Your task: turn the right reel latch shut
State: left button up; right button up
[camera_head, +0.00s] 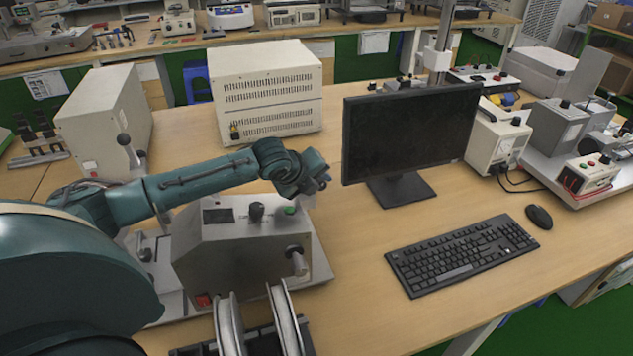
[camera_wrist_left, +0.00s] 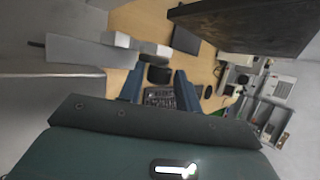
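A grey sloped test machine (camera_head: 238,258) stands on the bench below my left forearm. On its right front, a dark round hub with a pale grey handle (camera_head: 298,262) sticks out. It looks like the right reel latch; its turn position is unclear. Two silver reel rims (camera_head: 286,318) show at the bottom edge, cut off by the frame. My left gripper (camera_head: 322,182) hovers above the machine's back right, apart from the latch. In the left wrist view its two fingers (camera_wrist_left: 159,92) stand apart with nothing held. My right gripper is not in view.
A black monitor (camera_head: 410,135) stands right of the left gripper. A keyboard (camera_head: 462,255) and mouse (camera_head: 539,217) lie on the bench (camera_head: 365,315). A beige vented box (camera_head: 266,88) stands behind. Bare bench lies between machine and keyboard.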

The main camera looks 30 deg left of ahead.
pick_arm(q)
jog(key=shift+o, duration=1.4)
jog(key=v, duration=1.3)
jog(key=shift+b, duration=0.45)
